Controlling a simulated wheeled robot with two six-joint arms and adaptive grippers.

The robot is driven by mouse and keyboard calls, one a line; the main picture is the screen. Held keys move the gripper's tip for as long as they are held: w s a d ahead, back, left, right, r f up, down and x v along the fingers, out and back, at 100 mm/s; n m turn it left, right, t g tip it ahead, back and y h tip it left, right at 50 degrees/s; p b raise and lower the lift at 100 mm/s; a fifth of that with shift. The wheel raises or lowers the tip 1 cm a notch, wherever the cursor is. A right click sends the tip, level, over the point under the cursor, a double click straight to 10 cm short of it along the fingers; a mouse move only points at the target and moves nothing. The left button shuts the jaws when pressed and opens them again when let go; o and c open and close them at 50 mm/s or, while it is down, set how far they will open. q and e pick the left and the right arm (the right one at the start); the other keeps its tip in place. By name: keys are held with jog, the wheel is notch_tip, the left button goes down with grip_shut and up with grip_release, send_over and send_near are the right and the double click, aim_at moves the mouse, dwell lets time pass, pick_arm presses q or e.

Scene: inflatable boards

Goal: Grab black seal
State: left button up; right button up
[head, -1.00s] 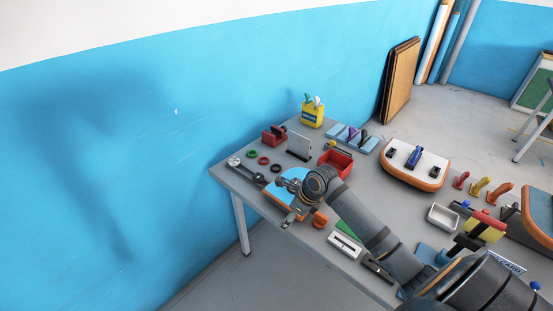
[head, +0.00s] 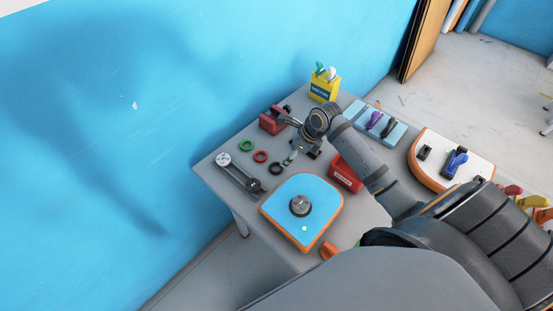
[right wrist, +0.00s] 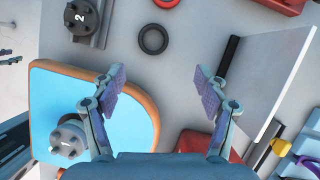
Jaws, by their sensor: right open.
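The black seal (head: 275,168) is a small ring lying flat on the grey table, nearest the blue board in a row with a red ring (head: 260,156) and a green ring (head: 246,146). In the right wrist view the black seal (right wrist: 153,39) lies ahead of the fingertips, roughly centred between them. My right gripper (head: 288,139) is open and empty above the table, just behind and right of the seal; its spread fingers also show in the right wrist view (right wrist: 158,78). My left gripper is not in view.
A blue board with orange edge (head: 325,206) carries a round grey valve (head: 300,205). A grey tool (head: 240,173) lies left of the seal. A red box (head: 345,174), a red holder (head: 272,120) and a yellow container (head: 324,88) stand around my gripper.

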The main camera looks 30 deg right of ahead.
aim_at(275, 169)
jog(key=f, duration=0.1)
jog(key=a+f, duration=0.1)
jog(key=f, duration=0.1)
jog(key=shift+w+a+f, duration=0.1)
jog(key=shift+a, duration=0.25)
jog(key=shift+w+a+f+p, duration=0.2)
jog(key=shift+w+f, duration=0.2)
jog(key=shift+f, duration=0.25)
jog(key=shift+w+a+f+p, duration=0.2)
jog(key=shift+w+f, duration=0.2)
jog(key=shift+f, duration=0.2)
jog(key=x, duration=0.3)
jog(key=shift+a, duration=0.1)
jog(key=c, duration=0.9)
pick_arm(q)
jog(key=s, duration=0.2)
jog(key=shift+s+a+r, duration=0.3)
pick_arm(e)
jog(key=shift+c, duration=0.2)
